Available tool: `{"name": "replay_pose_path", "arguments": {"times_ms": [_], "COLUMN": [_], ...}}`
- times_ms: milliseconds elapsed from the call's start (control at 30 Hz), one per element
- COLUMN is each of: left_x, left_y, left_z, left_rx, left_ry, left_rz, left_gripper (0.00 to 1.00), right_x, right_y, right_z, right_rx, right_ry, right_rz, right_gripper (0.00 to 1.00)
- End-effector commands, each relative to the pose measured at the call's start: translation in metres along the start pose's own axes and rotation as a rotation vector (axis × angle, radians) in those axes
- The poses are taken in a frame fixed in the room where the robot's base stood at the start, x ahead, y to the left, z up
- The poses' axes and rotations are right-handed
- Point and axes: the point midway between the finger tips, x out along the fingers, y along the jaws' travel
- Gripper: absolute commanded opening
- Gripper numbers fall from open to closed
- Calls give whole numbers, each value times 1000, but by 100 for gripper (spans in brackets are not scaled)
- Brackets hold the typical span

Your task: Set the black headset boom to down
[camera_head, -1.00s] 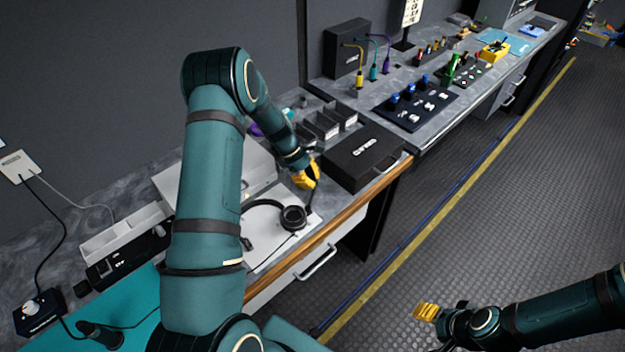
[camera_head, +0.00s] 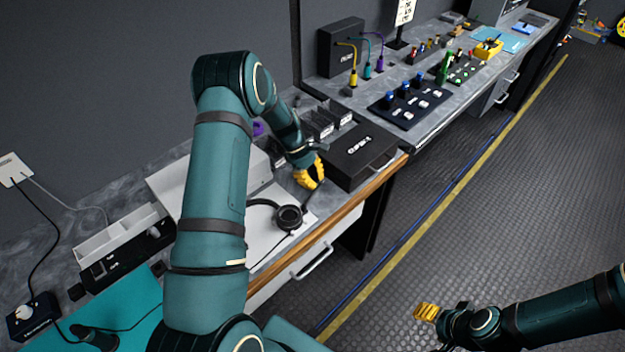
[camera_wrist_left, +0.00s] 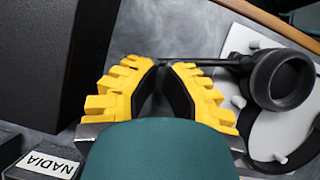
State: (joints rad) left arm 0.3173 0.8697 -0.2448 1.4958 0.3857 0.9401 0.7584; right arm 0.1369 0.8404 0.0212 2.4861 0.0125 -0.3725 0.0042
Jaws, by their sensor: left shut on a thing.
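The black headset (camera_head: 288,217) lies on a pale board at the counter's front edge. Its round earcup (camera_wrist_left: 283,79) is at right in the left wrist view. The thin black boom (camera_wrist_left: 222,62) runs from the earcup to between the yellow fingertips of my left gripper (camera_head: 312,182). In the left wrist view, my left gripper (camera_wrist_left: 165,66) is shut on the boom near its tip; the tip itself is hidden. My right gripper (camera_head: 427,312) is over the floor at lower right, away from the headset; its jaw gap does not show.
A black case (camera_head: 362,155) stands close beside my left gripper. Small dark bins (camera_head: 325,120), one labelled NADIA in the wrist view, are behind it. The counter's wooden edge (camera_head: 335,215) runs in front. The floor (camera_head: 500,220) at right is clear.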

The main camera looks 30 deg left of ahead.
Motion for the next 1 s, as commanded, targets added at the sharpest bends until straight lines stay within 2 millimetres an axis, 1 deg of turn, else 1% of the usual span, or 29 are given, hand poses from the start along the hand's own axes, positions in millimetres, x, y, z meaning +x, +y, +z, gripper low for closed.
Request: {"name": "replay_pose_path", "arguments": {"times_ms": [1000], "left_x": [4], "left_y": [1], "left_z": [6], "left_rx": [70], "left_ry": [-1], "left_rz": [-40], "left_gripper": [0], "right_x": [2], "right_y": [0], "right_z": [0], "right_rx": [0], "right_ry": [0], "right_rz": [0], "right_gripper": [57]}}
